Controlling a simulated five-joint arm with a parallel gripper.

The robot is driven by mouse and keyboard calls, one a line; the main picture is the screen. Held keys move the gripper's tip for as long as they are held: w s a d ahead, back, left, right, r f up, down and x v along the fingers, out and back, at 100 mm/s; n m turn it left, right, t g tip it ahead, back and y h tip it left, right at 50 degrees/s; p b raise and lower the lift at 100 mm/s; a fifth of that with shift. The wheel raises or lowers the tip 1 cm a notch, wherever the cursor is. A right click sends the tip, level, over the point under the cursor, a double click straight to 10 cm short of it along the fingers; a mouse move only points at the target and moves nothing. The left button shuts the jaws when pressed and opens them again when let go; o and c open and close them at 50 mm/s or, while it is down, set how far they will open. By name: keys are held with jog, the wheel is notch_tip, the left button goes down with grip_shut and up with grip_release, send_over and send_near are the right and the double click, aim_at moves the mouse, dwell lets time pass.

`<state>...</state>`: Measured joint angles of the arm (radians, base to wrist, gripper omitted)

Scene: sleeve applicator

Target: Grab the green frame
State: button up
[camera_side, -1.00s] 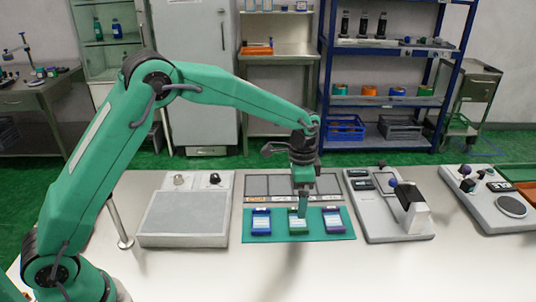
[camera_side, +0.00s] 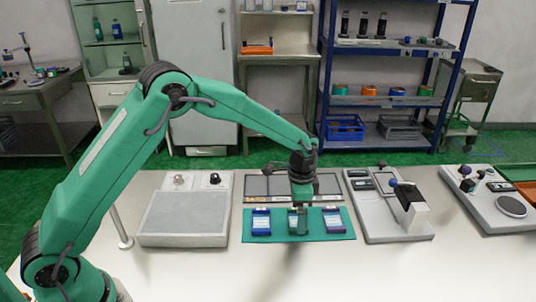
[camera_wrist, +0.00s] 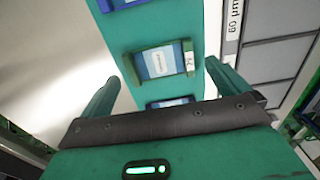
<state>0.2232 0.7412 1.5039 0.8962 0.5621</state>
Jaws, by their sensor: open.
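The green frame (camera_side: 293,222) is the middle one of three on a green mat (camera_side: 288,239), with a pale label inside. In the wrist view the green frame (camera_wrist: 163,62) lies flat, ahead of my gripper and between the lines of its fingers. My gripper (camera_side: 301,207) is pointed down above it and partly hides it in the side view. Its two fingers (camera_wrist: 161,75) are spread apart in the wrist view, with nothing held between them. Whether the fingertips reach down to the frame's level is hard to tell.
A blue frame (camera_side: 261,222) lies left of the green one and a purple frame (camera_side: 334,221) right of it, both close. A dark panelled strip (camera_side: 258,186) runs behind the mat. A grey device (camera_side: 186,218) stands left, another (camera_side: 392,227) right. The front bench is clear.

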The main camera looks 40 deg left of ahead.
jog(key=shift+f, duration=1.15)
jog(key=c, duration=0.9)
jog(key=shift+r, duration=0.15)
jog(key=shift+r, duration=0.55)
jog(key=r, duration=0.3)
jog(key=shift+s+d+r, duration=0.1)
jog(key=shift+s+d, duration=0.1)
jog(key=shift+d, duration=0.05)
jog(key=s+d+r, duration=0.6)
jog(key=s+d, duration=0.1)
jog(key=d, duration=0.1)
jog(key=shift+s+r, duration=0.25)
jog(key=shift+s, duration=0.1)
